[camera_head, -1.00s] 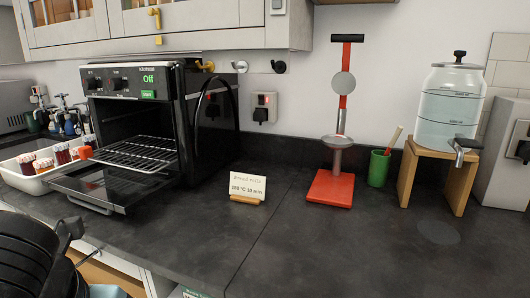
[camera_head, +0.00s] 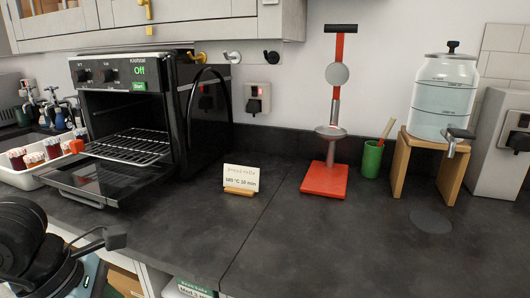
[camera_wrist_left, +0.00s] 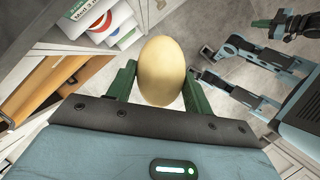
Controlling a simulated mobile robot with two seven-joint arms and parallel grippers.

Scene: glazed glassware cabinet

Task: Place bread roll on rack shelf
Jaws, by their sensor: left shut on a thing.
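The bread roll (camera_wrist_left: 162,71) is a smooth, pale yellow oval in the left wrist view. My left gripper (camera_wrist_left: 160,88) is shut on it, with a green finger on either side. In the head view my left arm fills the lower left corner, and the roll cannot be made out there. The wire rack shelf (camera_head: 133,146) is inside the black oven (camera_head: 152,105) and sticks out a little at the front. The oven door (camera_head: 105,182) is folded down. Part of what looks like my right gripper (camera_wrist_left: 284,24) shows at the left wrist view's upper right; its opening is unclear.
A white tray of jars (camera_head: 38,172) stands left of the oven door. A recipe card (camera_head: 241,179) stands right of the oven. A red press (camera_head: 325,178), green cup (camera_head: 372,158) and water dispenser (camera_head: 443,95) stand further right. The front middle counter is clear.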

